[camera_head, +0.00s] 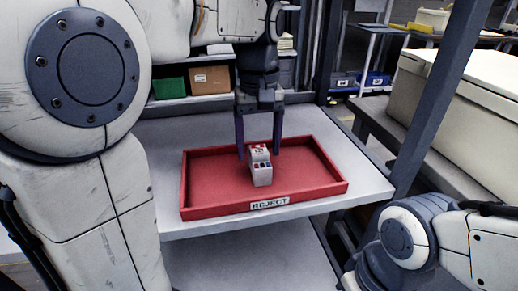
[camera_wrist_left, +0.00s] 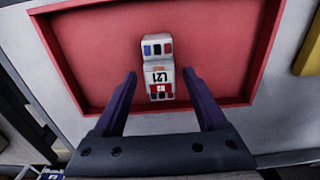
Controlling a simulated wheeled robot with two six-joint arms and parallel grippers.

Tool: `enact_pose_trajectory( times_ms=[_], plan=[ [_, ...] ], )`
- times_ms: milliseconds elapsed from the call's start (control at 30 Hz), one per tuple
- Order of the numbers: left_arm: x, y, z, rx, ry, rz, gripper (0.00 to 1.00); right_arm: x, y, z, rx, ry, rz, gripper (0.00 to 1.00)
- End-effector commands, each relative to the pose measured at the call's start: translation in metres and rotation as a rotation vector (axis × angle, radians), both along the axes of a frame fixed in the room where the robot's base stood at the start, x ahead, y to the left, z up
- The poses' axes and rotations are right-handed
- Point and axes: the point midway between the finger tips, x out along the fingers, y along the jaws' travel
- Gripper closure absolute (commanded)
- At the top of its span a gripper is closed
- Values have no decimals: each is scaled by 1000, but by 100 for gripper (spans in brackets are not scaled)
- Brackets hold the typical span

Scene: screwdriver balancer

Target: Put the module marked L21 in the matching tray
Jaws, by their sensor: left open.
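The module marked L21 (camera_head: 261,170) is a small pale block with a red label and coloured ports. It rests in the red tray (camera_head: 215,200), whose front plate reads REJECT. My left gripper (camera_head: 259,156) is open over the tray. Its two fingers (camera_wrist_left: 160,75) stand apart on either side of the module's near end, with gaps between them and it. The right gripper is out of view; only part of my right arm shows at lower right.
The tray sits on a grey table (camera_head: 360,185). A green bin (camera_head: 170,88) and a brown box (camera_head: 209,80) are on a shelf behind. A dark post (camera_head: 432,90) rises at right, beside a large pale case (camera_head: 470,100). A yellow object (camera_wrist_left: 308,50) edges the wrist view.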

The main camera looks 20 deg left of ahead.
Motion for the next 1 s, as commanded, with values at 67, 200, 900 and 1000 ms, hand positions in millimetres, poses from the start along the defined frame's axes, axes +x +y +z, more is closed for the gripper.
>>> enact_pose_trajectory(
  times_ms=[67,200,900,1000],
  plan=[
    [1,0,21,0,-4,0,26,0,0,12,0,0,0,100],
    [0,0,43,0,-2,0,26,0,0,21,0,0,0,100],
    [0,0,58,0,0,0,26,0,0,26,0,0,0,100],
    [0,0,58,0,0,0,26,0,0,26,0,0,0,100]
  ],
)
